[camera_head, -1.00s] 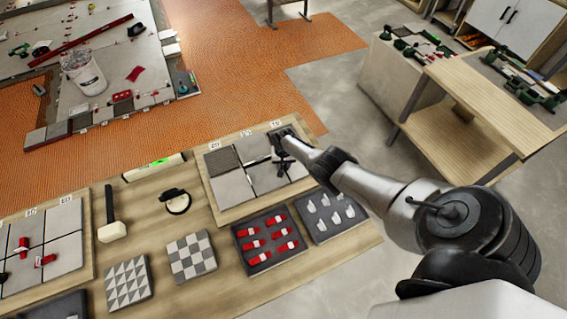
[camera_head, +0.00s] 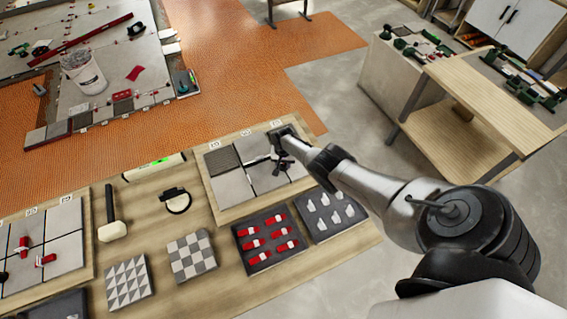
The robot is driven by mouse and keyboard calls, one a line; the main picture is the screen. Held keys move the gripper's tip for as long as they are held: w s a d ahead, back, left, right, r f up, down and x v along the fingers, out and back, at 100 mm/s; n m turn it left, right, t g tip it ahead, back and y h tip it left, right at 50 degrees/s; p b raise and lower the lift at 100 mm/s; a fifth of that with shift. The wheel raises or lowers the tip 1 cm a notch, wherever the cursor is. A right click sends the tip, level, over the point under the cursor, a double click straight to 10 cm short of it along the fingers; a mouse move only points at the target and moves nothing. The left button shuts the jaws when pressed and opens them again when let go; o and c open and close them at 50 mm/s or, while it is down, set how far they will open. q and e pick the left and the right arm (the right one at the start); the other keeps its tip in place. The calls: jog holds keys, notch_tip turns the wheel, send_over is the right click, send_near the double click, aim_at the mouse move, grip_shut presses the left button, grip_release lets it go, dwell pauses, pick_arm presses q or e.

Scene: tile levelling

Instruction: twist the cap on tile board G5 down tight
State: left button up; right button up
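A tile board (camera_head: 233,189) with grey tiles and small paper labels along its far edge lies at the far right of the wooden worktable. The labels are too small to read, so I cannot tell which board is G5. My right gripper (camera_head: 281,162) is over the right part of this board, low above the tiles or touching them. Its dark fingers are small here, and I cannot tell whether they hold a cap. Any cap under it is hidden. A second tile board (camera_head: 63,251) at the left carries red and white pieces (camera_head: 45,260). My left gripper is not in view.
A dark tray of red caps (camera_head: 264,262) and a tray of pale pieces (camera_head: 309,230) lie in front of the board. A mallet (camera_head: 110,215), a black round-handled tool (camera_head: 176,200) and patterned tiles (camera_head: 192,257) lie left of them. Wooden shelving (camera_head: 465,125) stands at the right.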

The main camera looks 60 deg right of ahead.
jog(key=o, duration=0.3)
notch_tip(320, 180, up, 14)
jog(key=p, duration=0.9)
jog(key=shift+f, duration=0.15)
dwell(0.5)
